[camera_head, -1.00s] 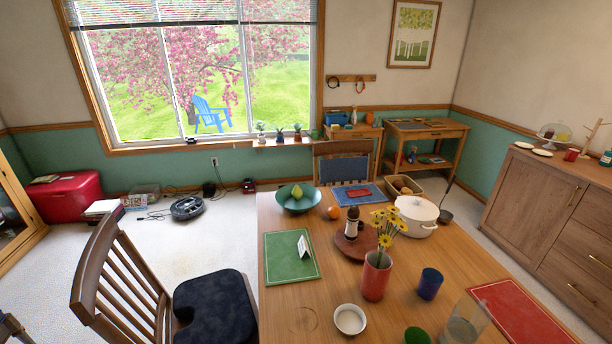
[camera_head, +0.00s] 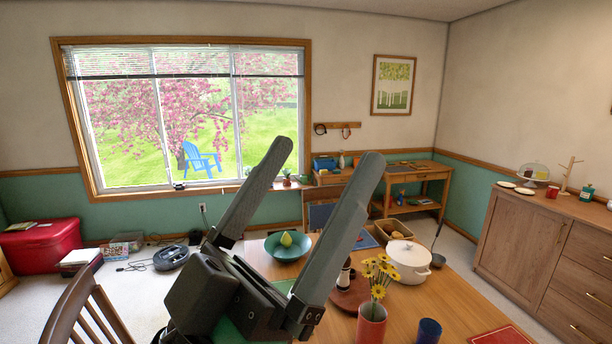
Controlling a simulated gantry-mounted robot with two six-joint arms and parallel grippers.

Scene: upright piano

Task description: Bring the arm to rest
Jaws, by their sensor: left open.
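My left gripper (camera_head: 316,155) stands large in the middle of the head view, its two long grey fingers pointing up and spread well apart. Nothing is between the fingers. It is in front of the dining table (camera_head: 452,305) and hides much of the table's left part. My right gripper is not in view. No piano shows in this view.
On the table are a teal bowl (camera_head: 289,250) with a pear, a red vase (camera_head: 371,324) with yellow flowers, a white pot (camera_head: 408,262) and a blue cup (camera_head: 429,331). A wooden chair (camera_head: 85,310) stands at the lower left. A sideboard (camera_head: 535,240) stands right.

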